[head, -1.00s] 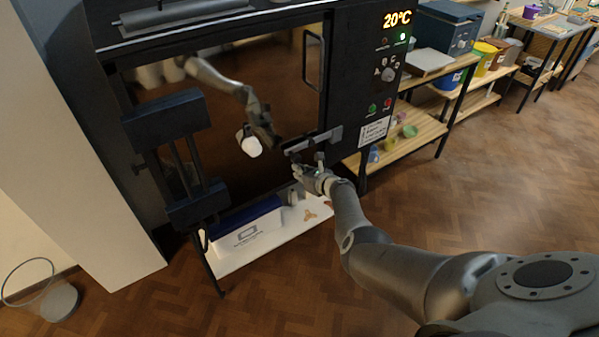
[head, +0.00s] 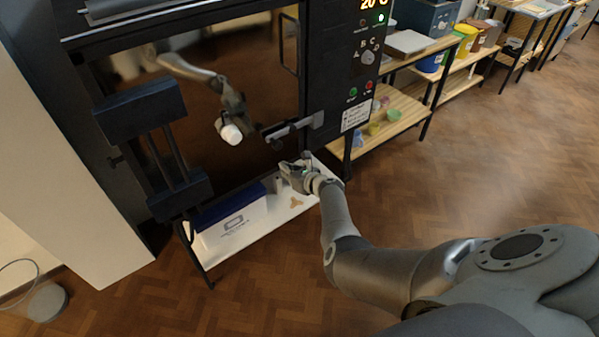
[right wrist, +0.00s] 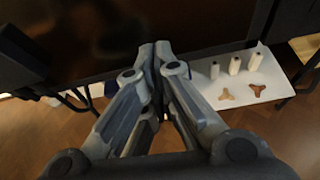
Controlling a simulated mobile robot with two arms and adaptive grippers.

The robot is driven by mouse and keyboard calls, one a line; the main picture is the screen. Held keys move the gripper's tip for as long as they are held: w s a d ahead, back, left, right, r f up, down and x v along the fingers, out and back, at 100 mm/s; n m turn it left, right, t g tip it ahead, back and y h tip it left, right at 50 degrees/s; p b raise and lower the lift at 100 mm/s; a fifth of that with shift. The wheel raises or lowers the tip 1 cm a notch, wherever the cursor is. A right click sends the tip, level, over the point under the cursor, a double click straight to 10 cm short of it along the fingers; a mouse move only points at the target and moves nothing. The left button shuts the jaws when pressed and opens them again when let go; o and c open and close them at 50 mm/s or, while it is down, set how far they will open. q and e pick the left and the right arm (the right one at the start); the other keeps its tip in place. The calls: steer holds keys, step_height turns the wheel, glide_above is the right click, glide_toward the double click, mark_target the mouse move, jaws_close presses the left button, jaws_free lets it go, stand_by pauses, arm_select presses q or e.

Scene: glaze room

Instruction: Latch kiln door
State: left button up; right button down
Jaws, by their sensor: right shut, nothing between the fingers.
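The kiln door (head: 215,90) has a dark, glossy front and looks closed against its frame, though any small gap is too fine to see. A grey latch bar (head: 295,127) lies across the door's right edge, tilted slightly up to the right. A loop handle (head: 289,45) is above it. My right gripper (head: 287,168) is just below the latch, apart from it, in front of the door's lower edge. In the right wrist view its fingers (right wrist: 154,47) are together and empty; the latch is not clearly visible there. My left gripper is out of view.
A low white shelf (head: 225,245) under the kiln holds a blue-and-white box (head: 233,215) and small kiln props. The control panel (head: 360,60) is right of the door. A wooden shelf unit (head: 405,108) stands further right. The floor at right is open.

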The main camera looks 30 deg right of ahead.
steer(key=p+v, duration=0.2)
steer(key=v, duration=0.4)
steer(key=shift+s, duration=0.25)
steer(key=shift+d+r, duration=0.1)
steer(key=shift+d, duration=0.05)
steer(key=s+a+f+n+g+b, duration=0.2)
steer(key=s+a+f+n+g, duration=0.2)
steer(key=s+f+n, duration=0.8)
steer(key=s+a+f+n+g+b, duration=0.4)
steer(key=s+f, duration=0.5)
steer(key=f, duration=0.7)
steer(key=s+a+f+n+g, duration=0.1)
steer(key=s+f+n, duration=0.3)
steer(key=s+n, duration=0.3)
steer(key=s+a+f+n+g+h+b, duration=0.1)
steer(key=s+f+n, duration=0.4)
steer(key=s, duration=1.1)
steer(key=s+a+f+n+g+b, duration=0.1)
steer(key=s+f+n, duration=0.4)
steer(key=s+n, duration=0.5)
steer(key=shift+s+a+f+g, duration=0.25)
steer(key=shift+s+a+g, duration=0.45)
steer(key=shift+a, duration=0.5)
